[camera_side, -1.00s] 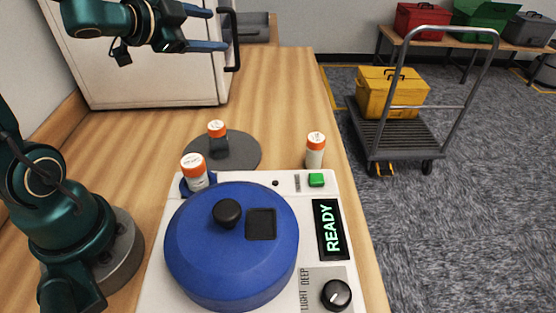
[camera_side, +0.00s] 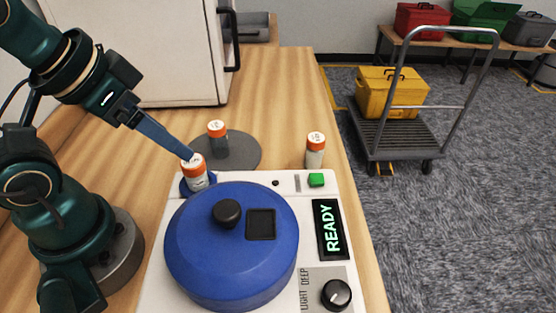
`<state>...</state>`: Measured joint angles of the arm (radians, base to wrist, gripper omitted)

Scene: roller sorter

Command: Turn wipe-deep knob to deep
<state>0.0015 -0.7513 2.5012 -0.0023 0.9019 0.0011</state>
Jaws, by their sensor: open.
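The black wipe-deep knob (camera_side: 337,294) sits at the front right of the white machine panel (camera_side: 180,292), with a pale pointer line on it. The words LIGHT and DEEP (camera_side: 305,277) are printed beside it on a grey plate. My gripper (camera_side: 190,156) is open and points down to the right, its fingertips at or just behind the orange cap of a white bottle (camera_side: 195,172). In this view one finger largely hides the other. I cannot tell whether the fingers touch the cap. My gripper is well away from the knob, on the far side of the blue lid.
A large blue round lid (camera_side: 232,260) with a black knob covers the machine's middle. A lit READY display (camera_side: 329,229) and a green button (camera_side: 316,180) are at right. Other orange-capped bottles stand on a grey disc (camera_side: 240,152) and at the counter edge (camera_side: 315,151).

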